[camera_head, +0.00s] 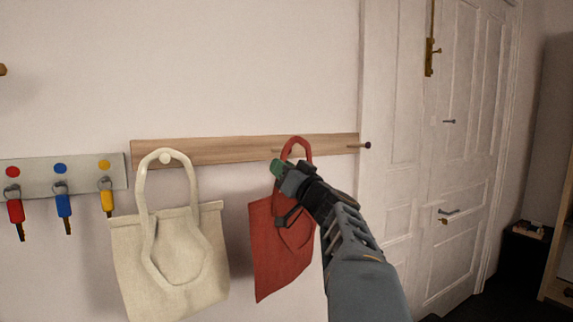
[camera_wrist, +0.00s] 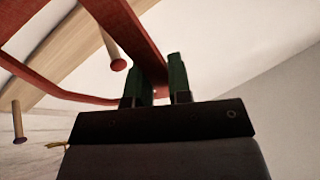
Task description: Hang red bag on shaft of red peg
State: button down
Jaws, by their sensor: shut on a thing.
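The red bag (camera_head: 272,250) hangs below the rail in the head view, tilted, with its handle loop upward. My gripper (camera_head: 280,167), with green fingertips, is shut on the bag's handle. The wrist view shows the fingers (camera_wrist: 153,85) at a red strap (camera_wrist: 135,35). A wooden peg with a reddish end (camera_wrist: 118,64) appears within the outline of the handle loop there. In the head view, a pale peg shaft (camera_head: 277,150) lies at the handle, partly hidden. I cannot tell whether the loop is around it. Another peg (camera_head: 365,145) sticks out at the rail's right end.
The wooden rail (camera_head: 230,148) is on the wall. A cream bag (camera_head: 125,255) hangs from its left peg, beside the red bag. A grey key board (camera_head: 35,178) with red, blue and yellow keys is farther left. A white door (camera_head: 400,120) stands at the right.

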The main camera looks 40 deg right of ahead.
jog(key=shift+w+d+p, duration=0.15)
jog(key=shift+w+p, duration=0.7)
jog(key=shift+w, duration=0.45)
jog(key=w, duration=0.1)
jog(key=w+f, duration=0.1)
jog(key=w, duration=0.1)
jog(key=w+f, duration=0.1)
jog(key=shift+w+d, duration=0.35)
jog(key=shift+w, duration=0.05)
